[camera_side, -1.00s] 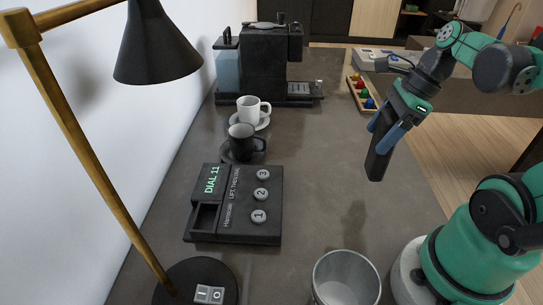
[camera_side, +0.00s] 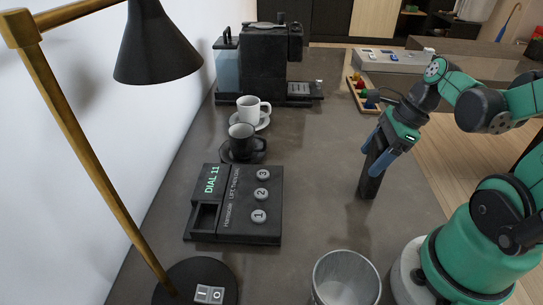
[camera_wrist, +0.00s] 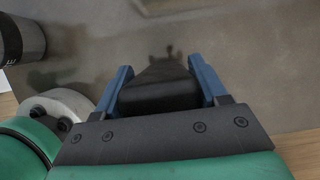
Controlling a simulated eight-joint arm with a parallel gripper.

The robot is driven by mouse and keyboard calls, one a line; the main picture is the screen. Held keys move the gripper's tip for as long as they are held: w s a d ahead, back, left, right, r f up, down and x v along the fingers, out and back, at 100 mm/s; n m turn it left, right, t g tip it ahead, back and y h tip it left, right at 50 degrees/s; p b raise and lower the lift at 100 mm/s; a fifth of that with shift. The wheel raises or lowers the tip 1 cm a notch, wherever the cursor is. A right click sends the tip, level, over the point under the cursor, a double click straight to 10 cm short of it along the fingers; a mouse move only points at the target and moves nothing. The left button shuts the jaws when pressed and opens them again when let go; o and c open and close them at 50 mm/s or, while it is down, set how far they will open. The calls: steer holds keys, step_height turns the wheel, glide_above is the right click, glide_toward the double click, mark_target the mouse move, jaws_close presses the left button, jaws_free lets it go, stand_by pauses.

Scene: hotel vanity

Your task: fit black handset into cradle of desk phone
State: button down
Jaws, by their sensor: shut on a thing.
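The black handset (camera_side: 371,185) hangs nearly upright below my gripper (camera_side: 382,152), above the right part of the counter. My gripper is shut on it, with the two blue fingers on its sides. In the wrist view the handset (camera_wrist: 160,92) sits between the fingers of my gripper (camera_wrist: 162,88). The desk phone (camera_side: 236,204) lies on the counter to the left, apart from the handset. Its cradle (camera_side: 205,217) is an empty recess on its left side, below the lit "DIAL 11" display. Round buttons 1, 2 and 3 are on its right side.
A grey bin (camera_side: 346,279) stands in front, right of the lamp base (camera_side: 197,283). A black cup (camera_side: 242,141), a white cup (camera_side: 252,110) and a coffee machine (camera_side: 268,62) stand behind the phone. The counter (camera_side: 318,185) between phone and handset is clear.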

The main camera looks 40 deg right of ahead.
steer(key=shift+c, duration=0.2)
jaws_free()
steer(key=shift+r, duration=0.1)
steer(key=shift+o, duration=0.2)
steer(key=v, duration=1.2)
